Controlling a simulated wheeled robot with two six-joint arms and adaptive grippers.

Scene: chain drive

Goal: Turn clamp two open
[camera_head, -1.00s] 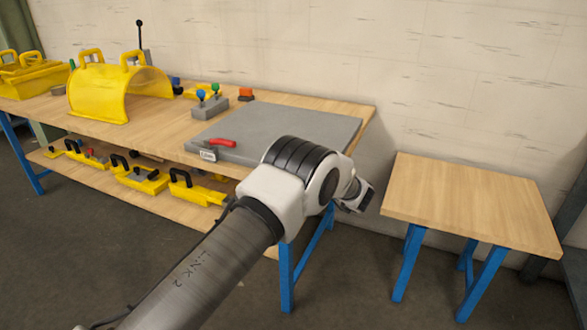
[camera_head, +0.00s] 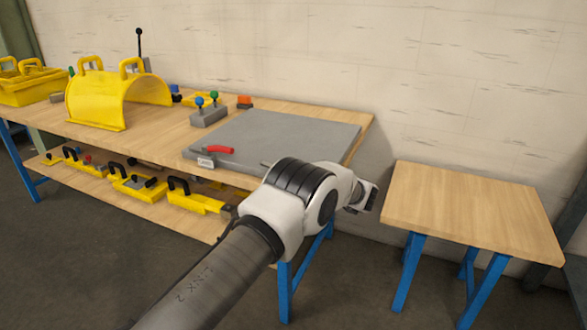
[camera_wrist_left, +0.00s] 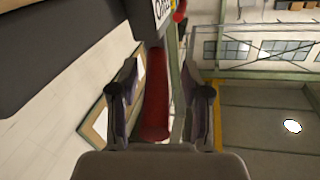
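In the left wrist view, a red clamp handle (camera_wrist_left: 155,100) lies lengthwise between the two fingers of my left gripper (camera_wrist_left: 160,100). The fingers are apart, with a narrow gap showing on each side of the handle. A partly cut-off white label (camera_wrist_left: 161,8) sits above it, and a bit of another red part (camera_wrist_left: 180,12) shows beyond. In the head view, a red clamp handle (camera_head: 219,149) with a white label (camera_head: 205,162) is at the near left corner of the grey plate (camera_head: 290,132). My left arm hides the plate's near right part; the fingers are not visible there. My right gripper is not in view.
The wooden workbench (camera_head: 150,125) carries a yellow arched guard (camera_head: 115,98) and a grey block with blue and green knobs (camera_head: 208,112). Yellow parts (camera_head: 135,182) lie on the lower shelf. A bare small table (camera_head: 470,205) stands at the right.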

